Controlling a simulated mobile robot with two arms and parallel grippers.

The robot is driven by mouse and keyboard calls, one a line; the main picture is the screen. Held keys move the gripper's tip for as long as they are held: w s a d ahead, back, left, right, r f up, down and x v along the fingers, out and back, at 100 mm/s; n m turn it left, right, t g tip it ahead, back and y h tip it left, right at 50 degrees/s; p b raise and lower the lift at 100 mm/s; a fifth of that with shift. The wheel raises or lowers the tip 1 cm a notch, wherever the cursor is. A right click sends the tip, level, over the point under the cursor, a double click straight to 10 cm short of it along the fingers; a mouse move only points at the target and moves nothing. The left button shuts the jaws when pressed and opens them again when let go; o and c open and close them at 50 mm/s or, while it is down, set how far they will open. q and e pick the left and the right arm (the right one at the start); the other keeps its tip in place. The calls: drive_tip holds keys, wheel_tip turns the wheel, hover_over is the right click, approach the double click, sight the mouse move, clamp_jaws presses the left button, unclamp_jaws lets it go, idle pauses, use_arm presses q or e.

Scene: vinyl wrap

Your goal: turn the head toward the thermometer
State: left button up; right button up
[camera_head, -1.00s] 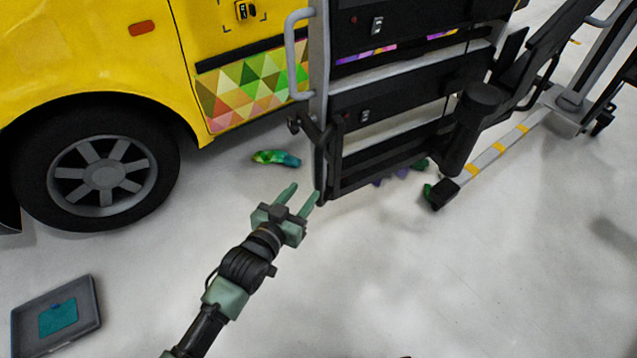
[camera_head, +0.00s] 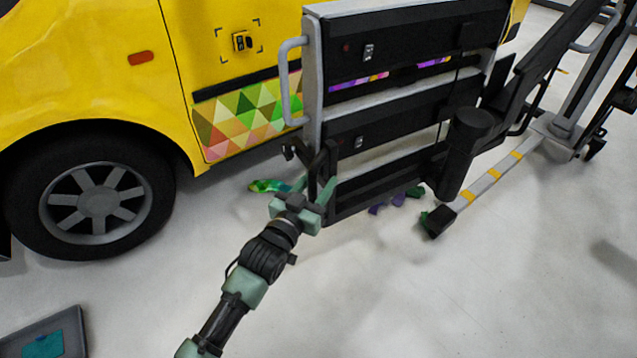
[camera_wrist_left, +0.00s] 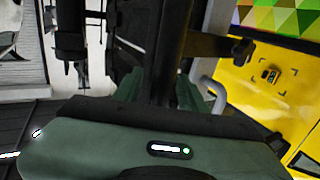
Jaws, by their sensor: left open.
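A small yellow-and-black device (camera_head: 242,41), which looks like the thermometer, sits on the side of the yellow van (camera_head: 205,75) between black corner marks. It is in the upper left-centre of the head view and too small to read. It also shows at the right of the left wrist view (camera_wrist_left: 271,75). My right gripper is not in view.
The black cart (camera_head: 395,90) with a grey handle (camera_head: 286,85) stands close beside the van. Colourful vinyl scraps (camera_head: 268,186) lie on the floor near it. A dark tray (camera_head: 70,335) lies at the lower left. The floor at the lower right is clear.

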use_arm(q)
clamp_jaws()
drive_tip(key=shift+a, duration=0.15)
idle(1.3)
